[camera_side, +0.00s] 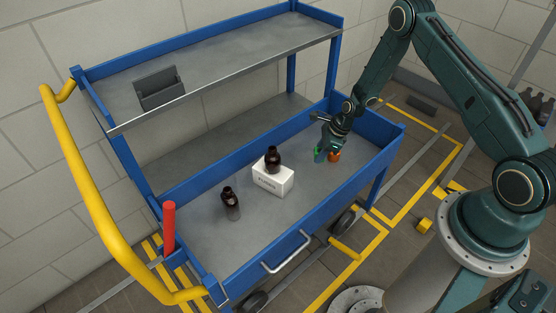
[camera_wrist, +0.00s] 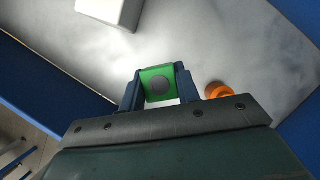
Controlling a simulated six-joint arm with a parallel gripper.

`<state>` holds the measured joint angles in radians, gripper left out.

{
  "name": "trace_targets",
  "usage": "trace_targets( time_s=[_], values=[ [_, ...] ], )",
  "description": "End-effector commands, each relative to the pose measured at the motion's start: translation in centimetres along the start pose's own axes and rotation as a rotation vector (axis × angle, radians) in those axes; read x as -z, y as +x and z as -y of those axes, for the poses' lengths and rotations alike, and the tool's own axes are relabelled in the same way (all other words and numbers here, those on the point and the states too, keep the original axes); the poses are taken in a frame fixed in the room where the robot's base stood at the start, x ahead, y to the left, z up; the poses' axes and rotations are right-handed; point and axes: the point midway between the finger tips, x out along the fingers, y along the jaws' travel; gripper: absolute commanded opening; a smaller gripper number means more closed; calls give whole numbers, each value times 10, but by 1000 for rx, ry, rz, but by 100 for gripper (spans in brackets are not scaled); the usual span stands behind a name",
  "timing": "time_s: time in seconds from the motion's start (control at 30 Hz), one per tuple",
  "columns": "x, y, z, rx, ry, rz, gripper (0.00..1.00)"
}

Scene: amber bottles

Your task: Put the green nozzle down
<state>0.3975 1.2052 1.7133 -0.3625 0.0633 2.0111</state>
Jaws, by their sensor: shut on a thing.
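The green nozzle (camera_wrist: 160,86) is between the two dark fingers of my gripper (camera_wrist: 159,90) in the wrist view, and they are shut on it. In the side view the green nozzle (camera_side: 320,154) shows at the tip of my gripper (camera_side: 324,146), low over the right part of the cart's lower tray (camera_side: 300,205). I cannot tell whether it touches the tray. An orange part (camera_side: 334,156) stands just right of it, and it also shows in the wrist view (camera_wrist: 217,90), apart from the right finger.
A white box (camera_side: 272,181) stands mid-tray, with a dark amber bottle (camera_side: 273,158) at it. Another amber bottle (camera_side: 231,203) stands to the left. Blue tray walls (camera_side: 375,163) rise close to my gripper. The upper shelf (camera_side: 230,70) holds a grey holder (camera_side: 160,88). The front-left tray is clear.

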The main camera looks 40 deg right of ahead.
Motion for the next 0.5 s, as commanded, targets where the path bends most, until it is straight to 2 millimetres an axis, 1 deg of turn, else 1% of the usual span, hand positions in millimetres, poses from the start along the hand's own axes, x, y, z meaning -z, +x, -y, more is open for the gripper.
trace_targets(
  time_s=[0.03, 0.1, 0.23, 0.33, 0.5],
  values=[
    [4, 8, 0, -1, 0, 0, 10],
    [7, 18, 0, -1, 0, 0, 10],
    [13, 30, 0, -1, -1, 0, 10],
    [14, 35, 0, 1, -1, 0, 10],
    [15, 37, 1, 1, -1, 1, 10]
  ],
)
